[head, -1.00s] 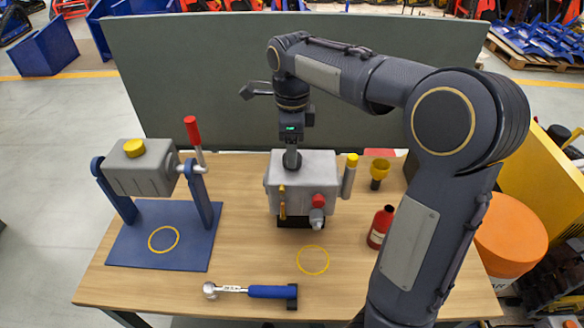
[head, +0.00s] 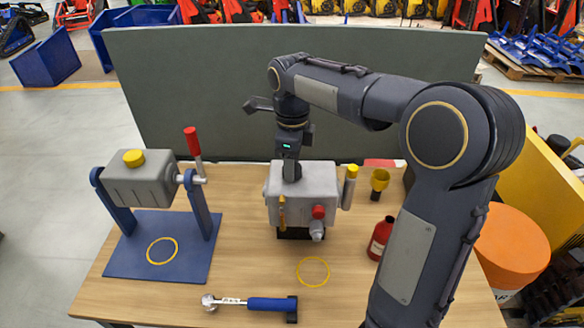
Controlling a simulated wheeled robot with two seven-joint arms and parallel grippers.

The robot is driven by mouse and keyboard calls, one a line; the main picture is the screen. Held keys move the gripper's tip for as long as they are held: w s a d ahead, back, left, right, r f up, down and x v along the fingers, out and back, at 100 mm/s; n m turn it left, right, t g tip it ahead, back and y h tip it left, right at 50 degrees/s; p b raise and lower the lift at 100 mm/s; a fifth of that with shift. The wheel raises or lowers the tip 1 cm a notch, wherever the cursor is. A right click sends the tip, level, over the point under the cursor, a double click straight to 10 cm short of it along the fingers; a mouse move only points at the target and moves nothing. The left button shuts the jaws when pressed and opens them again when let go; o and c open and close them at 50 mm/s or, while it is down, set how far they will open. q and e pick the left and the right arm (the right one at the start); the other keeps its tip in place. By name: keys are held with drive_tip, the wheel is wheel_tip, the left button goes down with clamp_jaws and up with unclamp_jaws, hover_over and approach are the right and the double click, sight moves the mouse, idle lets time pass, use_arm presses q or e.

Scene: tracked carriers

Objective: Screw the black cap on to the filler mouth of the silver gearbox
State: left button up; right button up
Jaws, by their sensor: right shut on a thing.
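The silver gearbox (head: 322,180) stands on a dark base at the middle of the table, with a red knob (head: 319,212) on its front. My right gripper (head: 291,176) reaches down from above to the left part of the gearbox top. It is shut on the black cap, which is a dark shape between the fingertips, mostly hidden by them. The filler mouth is hidden under the gripper, and I cannot tell how far the cap sits on it. My left gripper is out of view.
A grey tank with a yellow cap (head: 134,158) hangs on a blue stand (head: 200,245) at left. A blue-handled wrench (head: 270,304) lies in front. A grey panel (head: 200,90) rises behind the table.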

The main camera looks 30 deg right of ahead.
drive_tip(key=m, duration=0.2)
drive_tip(key=m+p, duration=0.1)
drive_tip(key=m, duration=0.2)
drive_tip(key=shift+r+m+p, duration=0.25)
drive_tip(key=shift+m+p, duration=0.05)
drive_tip(key=shift+p, duration=0.1)
drive_tip(key=shift+f+m, duration=0.2)
drive_tip(key=shift+m, duration=0.9)
drive_tip(key=m+p, duration=0.1)
drive_tip(key=p, duration=0.2)
drive_tip(key=r+m+p, duration=0.1)
drive_tip(key=p, duration=0.2)
drive_tip(key=shift+m, duration=0.3)
drive_tip(key=shift+f+m, duration=0.3)
drive_tip(key=shift+m, duration=0.2)
drive_tip(key=shift+f+m, duration=0.3)
drive_tip(key=shift+m, duration=0.1)
drive_tip(key=shift+r+m, duration=0.1)
drive_tip(key=shift+m, duration=0.2)
drive_tip(key=m, duration=0.3)
drive_tip(key=shift+m, duration=0.9)
